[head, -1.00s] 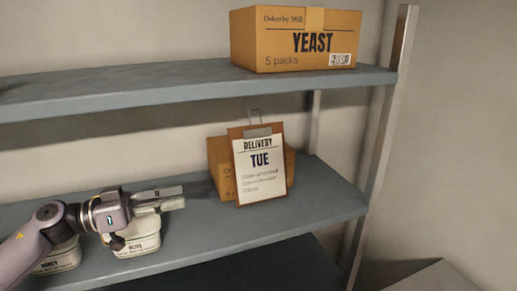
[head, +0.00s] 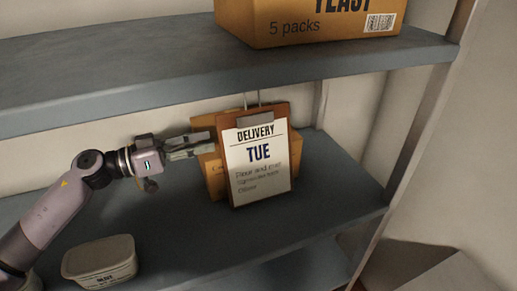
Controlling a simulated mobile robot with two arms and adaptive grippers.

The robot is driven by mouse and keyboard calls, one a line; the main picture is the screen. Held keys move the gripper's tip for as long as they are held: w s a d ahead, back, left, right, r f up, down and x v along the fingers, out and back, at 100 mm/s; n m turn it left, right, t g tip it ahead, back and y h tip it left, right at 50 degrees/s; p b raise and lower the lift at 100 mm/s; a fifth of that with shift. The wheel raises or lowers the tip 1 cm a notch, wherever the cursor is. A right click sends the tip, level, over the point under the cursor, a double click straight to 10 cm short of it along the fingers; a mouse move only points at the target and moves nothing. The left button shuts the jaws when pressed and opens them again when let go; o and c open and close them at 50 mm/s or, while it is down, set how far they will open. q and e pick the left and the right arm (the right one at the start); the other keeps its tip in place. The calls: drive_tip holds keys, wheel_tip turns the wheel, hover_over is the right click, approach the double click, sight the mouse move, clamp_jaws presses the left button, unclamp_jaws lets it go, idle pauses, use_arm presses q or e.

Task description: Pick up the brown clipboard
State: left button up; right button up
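The brown clipboard (head: 222,135) leans upright on the lower shelf, with a white sheet reading "DELIVERY TUE" and a metal clip at its top. It rests in front of an orange-brown cardboard box (head: 211,175), which it mostly hides. My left gripper (head: 213,141) reaches in from the left at the upper part of the clipboard's left edge. Its two fingers look parted and point at that edge, in front of the box. Whether they touch the clipboard is not clear. My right gripper is not in view.
A yeast box (head: 305,30) stands on the upper shelf (head: 120,82), close above the clipboard. A white labelled tub (head: 98,260) sits on the lower shelf (head: 190,235) at the front left. The shelf right of the clipboard is clear up to the metal post (head: 405,165).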

sight(245, 139)
use_arm(q)
drive_tip(key=x, duration=0.2)
drive_tip(key=p+x, duration=0.1)
drive_tip(key=x, duration=0.2)
drive_tip(key=shift+w+a, duration=0.15)
drive_tip(key=shift+w, duration=0.1)
drive_tip(key=shift+w+d+f+p, duration=0.1)
drive_tip(key=shift+d+p, duration=0.2)
drive_tip(key=shift+d, duration=0.4)
drive_tip(key=p+x, duration=0.2)
drive_tip(key=x, duration=0.1)
drive_tip(key=shift+w+d+f, duration=0.2)
drive_tip(key=shift+d+f, duration=0.05)
drive_tip(key=shift+w+d+f, duration=0.15)
drive_tip(key=shift+d, duration=0.3)
drive_tip(key=shift+a, duration=0.15)
drive_tip(key=shift+c, duration=0.6)
clamp_jaws()
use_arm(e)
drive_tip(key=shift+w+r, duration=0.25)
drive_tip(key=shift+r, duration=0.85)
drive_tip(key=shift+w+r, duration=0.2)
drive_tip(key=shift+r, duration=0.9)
